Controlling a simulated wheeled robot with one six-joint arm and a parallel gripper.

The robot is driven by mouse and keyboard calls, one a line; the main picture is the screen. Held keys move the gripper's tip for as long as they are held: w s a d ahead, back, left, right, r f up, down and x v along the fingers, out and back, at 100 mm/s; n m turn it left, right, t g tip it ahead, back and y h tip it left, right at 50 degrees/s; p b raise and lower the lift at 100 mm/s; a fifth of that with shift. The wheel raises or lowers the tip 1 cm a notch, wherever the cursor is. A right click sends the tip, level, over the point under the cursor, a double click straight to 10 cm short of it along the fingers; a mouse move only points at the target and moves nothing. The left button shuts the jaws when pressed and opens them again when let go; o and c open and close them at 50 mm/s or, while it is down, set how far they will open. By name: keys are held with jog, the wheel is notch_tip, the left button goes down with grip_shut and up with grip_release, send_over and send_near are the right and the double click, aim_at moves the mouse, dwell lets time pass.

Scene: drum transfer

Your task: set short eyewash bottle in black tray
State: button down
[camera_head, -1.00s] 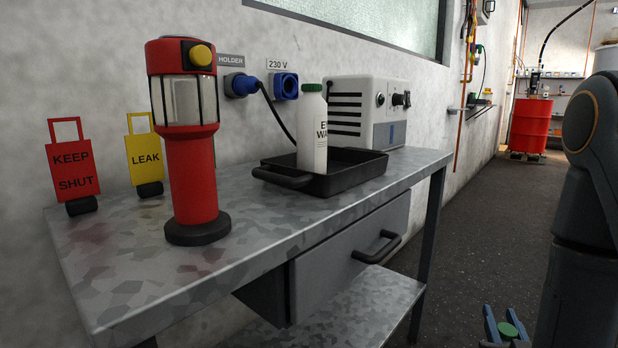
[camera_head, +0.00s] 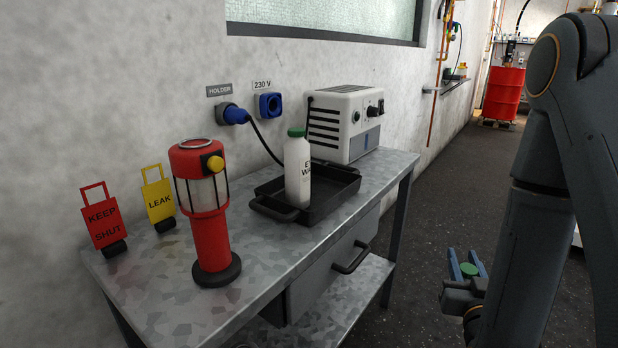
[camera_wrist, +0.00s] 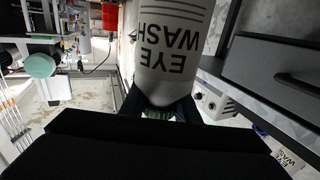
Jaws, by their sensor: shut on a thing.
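My gripper (camera_head: 466,268) is low at the right in the head view, right of the bench and well apart from the tray. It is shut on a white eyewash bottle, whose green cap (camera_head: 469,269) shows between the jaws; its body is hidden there. In the wrist view the held bottle (camera_wrist: 175,42) shows large, with "EYE WASH" upside down, and my gripper (camera_wrist: 165,108) closes near its shoulder. The black tray (camera_head: 331,202) lies on the bench. Another white eyewash bottle (camera_head: 298,175) with a green cap stands upright in it.
A red lantern (camera_head: 209,230) stands left of the tray on the metal bench (camera_head: 255,290). A white power unit (camera_head: 345,125) is behind the tray. Red and yellow tags (camera_head: 103,222) stand at the back left. A drawer handle (camera_head: 352,258) juts from the bench front.

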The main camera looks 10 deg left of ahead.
jog(key=s+a+r+y+p, duration=0.1)
jog(key=s+r+p, duration=0.1)
jog(key=r+p, duration=0.85)
jog(key=s+a+r+p, duration=0.1)
jog(key=s+r+p, duration=0.1)
jog(key=r+p, duration=0.8)
jog(key=w+a+r+n+g+y, duration=0.1)
jog(key=a+r+n+g+y, duration=0.1)
jog(key=a+r, duration=0.6)
jog(key=w+a+r+n+g+y, duration=0.2)
jog(key=a+r+n+y, duration=0.3)
jog(key=a, duration=1.1)
jog(key=w+a+r+n+g+y, duration=0.2)
jog(key=a+r+y, duration=0.4)
jog(key=a+r, duration=0.5)
jog(key=shift+a+n+g+p, duration=0.3)
jog(key=shift+a+n+g, duration=0.3)
jog(key=shift+a+n, duration=0.3)
